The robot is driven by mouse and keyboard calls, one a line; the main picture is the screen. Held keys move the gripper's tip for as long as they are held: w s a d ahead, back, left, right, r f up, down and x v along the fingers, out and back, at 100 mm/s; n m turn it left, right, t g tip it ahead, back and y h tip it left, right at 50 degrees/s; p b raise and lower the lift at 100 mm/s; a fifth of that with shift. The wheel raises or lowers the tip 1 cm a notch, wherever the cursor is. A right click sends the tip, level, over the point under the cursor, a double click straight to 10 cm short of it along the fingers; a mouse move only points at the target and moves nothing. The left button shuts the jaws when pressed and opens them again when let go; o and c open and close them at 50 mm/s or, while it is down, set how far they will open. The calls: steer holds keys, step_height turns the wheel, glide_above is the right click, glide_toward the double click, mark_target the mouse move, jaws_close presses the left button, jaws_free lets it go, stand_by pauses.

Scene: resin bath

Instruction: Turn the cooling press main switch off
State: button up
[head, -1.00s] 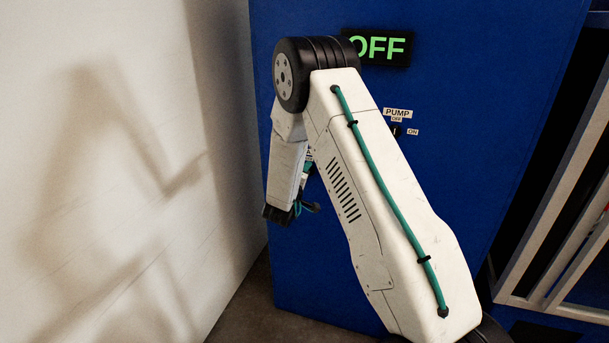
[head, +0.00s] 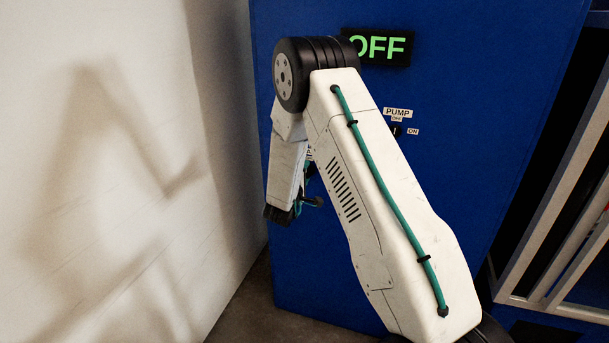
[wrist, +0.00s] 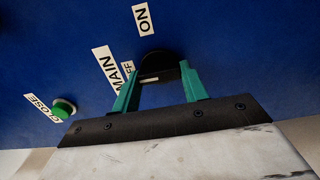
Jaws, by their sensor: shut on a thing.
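The main switch is a black round knob (wrist: 158,62) on the blue panel in the wrist view. A MAIN label (wrist: 113,68) and an OFF label (wrist: 126,72) lie to its left, and an ON label (wrist: 143,19) lies above it. My gripper (wrist: 158,77) is shut on the knob, with one teal finger on each side. The knob's pointing direction cannot be made out. In the head view my arm hides the knob and most of my gripper. A black display (head: 377,47) there reads OFF in green, its left end partly covered by my arm.
A green button (wrist: 64,108) labelled CLOSE sits left of my gripper. A PUMP switch (head: 397,131) with OFF and ON labels is right of my arm. A pale wall (head: 120,150) stands close on the left. A metal frame (head: 560,220) stands at the right.

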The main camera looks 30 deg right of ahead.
steer(key=shift+s+f, duration=0.1)
steer(key=shift+f, duration=0.05)
steer(key=o, duration=1)
steer(key=v, duration=0.7)
steer(key=shift+s+a, duration=0.25)
steer(key=shift+a, duration=0.1)
